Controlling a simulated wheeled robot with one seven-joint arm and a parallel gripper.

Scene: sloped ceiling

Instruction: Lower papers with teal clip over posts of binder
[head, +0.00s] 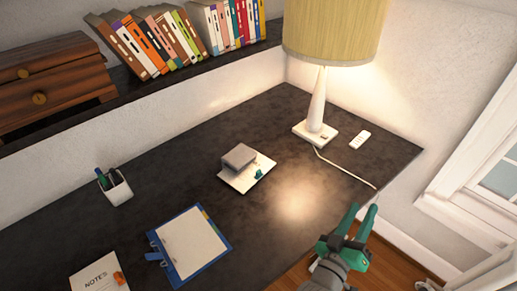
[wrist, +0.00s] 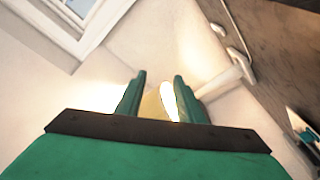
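The white papers (head: 238,184) lie flat on the dark desk, with a teal clip (head: 259,174) at their right edge and a grey block resting on top. The teal clip also shows at the right edge of the wrist view (wrist: 306,136). The blue binder (head: 226,250) lies open at the front left with a white sheet on it; its posts are too small to make out. My gripper (head: 361,213) is over the right front edge of the desk, right of the papers and apart from them. Its green fingers are spread and empty in the wrist view (wrist: 160,95).
The grey block (head: 239,156) sits on the papers. A lamp (head: 316,105) with a trailing cord and a white remote (head: 360,139) stand at the back right. A pen cup (head: 117,190) and a notepad (head: 97,274) are at left. Desk between binder and papers is clear.

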